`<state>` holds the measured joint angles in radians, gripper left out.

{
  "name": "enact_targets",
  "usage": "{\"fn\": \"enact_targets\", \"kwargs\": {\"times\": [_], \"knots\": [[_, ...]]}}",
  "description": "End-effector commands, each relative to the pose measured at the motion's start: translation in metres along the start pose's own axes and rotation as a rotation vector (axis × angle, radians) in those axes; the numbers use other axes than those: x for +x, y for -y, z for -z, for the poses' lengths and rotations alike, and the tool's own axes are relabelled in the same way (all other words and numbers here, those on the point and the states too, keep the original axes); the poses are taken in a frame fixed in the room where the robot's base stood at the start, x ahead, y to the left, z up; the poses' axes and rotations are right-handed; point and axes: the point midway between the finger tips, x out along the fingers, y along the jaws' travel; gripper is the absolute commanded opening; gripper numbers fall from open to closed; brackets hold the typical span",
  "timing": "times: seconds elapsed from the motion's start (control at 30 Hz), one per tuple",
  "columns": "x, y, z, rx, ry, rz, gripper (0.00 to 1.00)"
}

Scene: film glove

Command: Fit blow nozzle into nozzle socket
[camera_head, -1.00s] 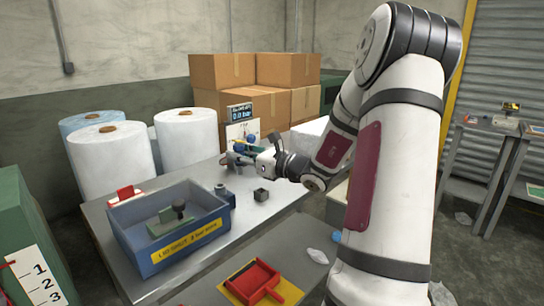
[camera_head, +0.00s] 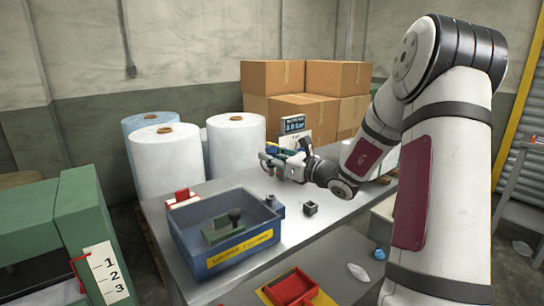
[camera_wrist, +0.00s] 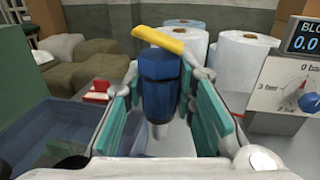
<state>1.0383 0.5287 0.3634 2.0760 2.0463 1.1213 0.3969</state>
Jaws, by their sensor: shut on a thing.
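My gripper (camera_wrist: 175,110) is shut on a blue cylindrical piece with a yellow bar across its top, which I take to be the blow nozzle (camera_wrist: 158,85). The teal finger pads lie on either side of it, and a pale lower part shows between them. In the head view my gripper (camera_head: 277,158) is above the back of the grey table (camera_head: 335,215), in front of the white rolls. A small dark block with an opening (camera_head: 310,208) stands on the table, and a grey-blue fitting (camera_head: 274,203) is by the tray's right corner. I cannot tell which is the nozzle socket.
A blue tray (camera_head: 195,265) with a yellow label holds a green piece with a dark knob (camera_head: 234,214). A display panel (camera_head: 293,124) stands behind my gripper, before cardboard boxes (camera_head: 335,80). A red dustpan (camera_head: 292,287) lies at the front. The table's right part is mostly clear.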

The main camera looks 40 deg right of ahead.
Motion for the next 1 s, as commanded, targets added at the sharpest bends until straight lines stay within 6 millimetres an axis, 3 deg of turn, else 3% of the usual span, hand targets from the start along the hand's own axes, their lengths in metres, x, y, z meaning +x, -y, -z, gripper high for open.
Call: {"fn": "enact_targets", "kwargs": {"times": [0.7, 1.0], "knots": [[0.001, 0.0, 0.054, 0.001, 0.001, 0.0, 0.0], [0.0, 0.0, 0.057, 0.0, 0.001, 0.0, 0.0]]}}
